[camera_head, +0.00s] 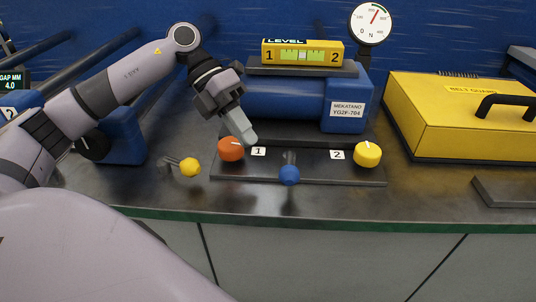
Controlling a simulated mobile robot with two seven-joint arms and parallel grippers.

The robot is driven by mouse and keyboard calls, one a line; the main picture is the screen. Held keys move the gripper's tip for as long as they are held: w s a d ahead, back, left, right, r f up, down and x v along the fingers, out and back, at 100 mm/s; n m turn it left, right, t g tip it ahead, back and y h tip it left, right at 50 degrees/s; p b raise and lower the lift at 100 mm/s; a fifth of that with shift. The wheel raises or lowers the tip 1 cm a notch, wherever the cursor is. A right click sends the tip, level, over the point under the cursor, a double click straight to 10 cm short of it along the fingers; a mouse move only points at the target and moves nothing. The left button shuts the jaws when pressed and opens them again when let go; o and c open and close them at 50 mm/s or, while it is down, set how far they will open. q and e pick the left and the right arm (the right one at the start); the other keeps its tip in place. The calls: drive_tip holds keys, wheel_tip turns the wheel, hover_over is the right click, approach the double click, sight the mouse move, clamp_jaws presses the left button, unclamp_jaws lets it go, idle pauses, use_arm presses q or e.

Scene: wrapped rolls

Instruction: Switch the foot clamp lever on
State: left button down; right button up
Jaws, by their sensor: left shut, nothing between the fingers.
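Two ball-ended levers show low at the front of the bench. I see no label naming either as the foot clamp lever. My left gripper (251,139) is shut and empty, pointing down beside the orange knob (231,149), above and right of the yellow ball. Whether it touches the knob I cannot tell. My right gripper is not in view.
A blue motor (285,101) carries a yellow level (302,53); a round dial (375,23) stands behind. A yellow knob (367,154) sits at the plate's right. A yellow belt guard (460,115) fills the right side. The bench front (330,207) is clear.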

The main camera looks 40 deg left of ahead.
sight(289, 166)
use_arm(q)
drive_tip(key=shift+d+f, duration=0.4)
drive_tip(key=shift+d, duration=0.55)
drive_tip(key=shift+d+f, duration=0.45)
drive_tip(key=shift+d, duration=0.55)
drive_tip(key=shift+d+f, duration=0.4)
drive_tip(key=shift+d, duration=0.55)
